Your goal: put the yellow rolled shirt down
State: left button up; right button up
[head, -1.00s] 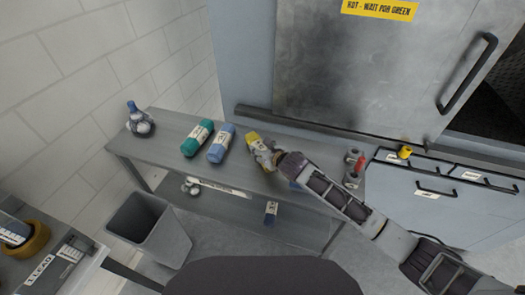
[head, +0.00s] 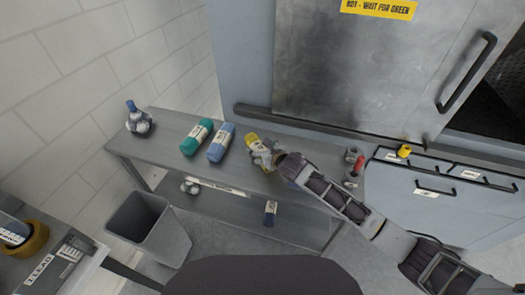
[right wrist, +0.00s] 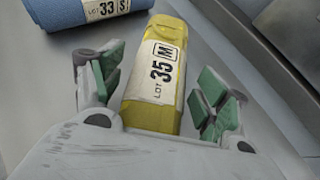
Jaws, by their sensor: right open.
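The yellow rolled shirt (head: 252,138) lies on the grey shelf top, right of the blue roll. In the right wrist view the yellow rolled shirt (right wrist: 158,77) bears a white label reading LOT 35 M. My right gripper (head: 259,148) is at its near end. In the right wrist view my right gripper (right wrist: 160,92) is open, with its green-padded fingers on either side of the roll and a gap on both sides. Part of the roll is hidden behind the gripper in the head view. My left gripper is not in view.
A blue roll (head: 221,143) and a teal roll (head: 197,137) lie left of it on the shelf (head: 165,130). A blue-topped bottle (head: 138,119) stands at the left end. The metal cabinet door (head: 365,65) rises behind. A grey bin (head: 143,225) stands on the floor.

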jog(key=shift+r, duration=0.15)
jog(key=v, duration=1.2)
dwell(0.5)
jog(key=shift+c, duration=0.2)
dwell(1.3)
